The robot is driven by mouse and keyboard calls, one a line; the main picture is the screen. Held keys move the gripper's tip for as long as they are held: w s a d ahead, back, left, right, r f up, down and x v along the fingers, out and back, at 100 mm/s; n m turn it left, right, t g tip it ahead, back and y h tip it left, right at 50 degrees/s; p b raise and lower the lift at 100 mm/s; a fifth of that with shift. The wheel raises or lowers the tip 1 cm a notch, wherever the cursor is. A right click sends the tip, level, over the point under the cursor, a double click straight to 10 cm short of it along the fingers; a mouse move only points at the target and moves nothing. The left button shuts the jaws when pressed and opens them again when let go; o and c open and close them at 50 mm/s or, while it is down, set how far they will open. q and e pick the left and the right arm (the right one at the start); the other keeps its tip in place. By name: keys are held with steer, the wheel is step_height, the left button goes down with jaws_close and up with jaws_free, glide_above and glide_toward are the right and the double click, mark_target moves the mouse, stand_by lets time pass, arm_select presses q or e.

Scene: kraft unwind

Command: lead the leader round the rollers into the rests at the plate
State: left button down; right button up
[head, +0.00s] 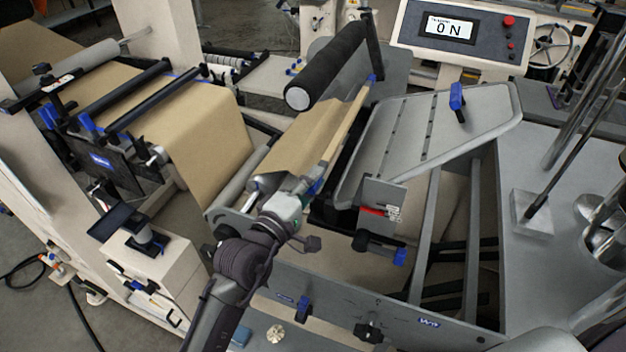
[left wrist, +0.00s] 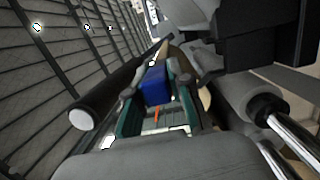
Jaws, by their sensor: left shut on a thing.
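The brown kraft leader (head: 295,140) comes off the web, runs behind the grey lower roller (head: 243,178) and rises under the black roller (head: 325,68). A pale wooden bar (head: 347,125) with blue ends edges the leader. My left gripper (head: 303,196) is at the bar's near end, shut. In the left wrist view a blue end piece (left wrist: 155,83) sits between its green fingers (left wrist: 157,112). The grey slotted plate (head: 440,118) lies to the right of the bar, which is apart from it. The rests cannot be made out clearly. My right gripper is not in view.
A bracket with a red part (head: 381,205) stands at the plate's near edge. The grey side frame (head: 350,300) crosses in front. Metal posts (head: 575,100) rise at the right.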

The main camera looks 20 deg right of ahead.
arm_select(q)
steer(key=shift+a+f+b, duration=0.1)
steer(key=shift+f+b, duration=0.95)
steer(key=shift+f, duration=0.4)
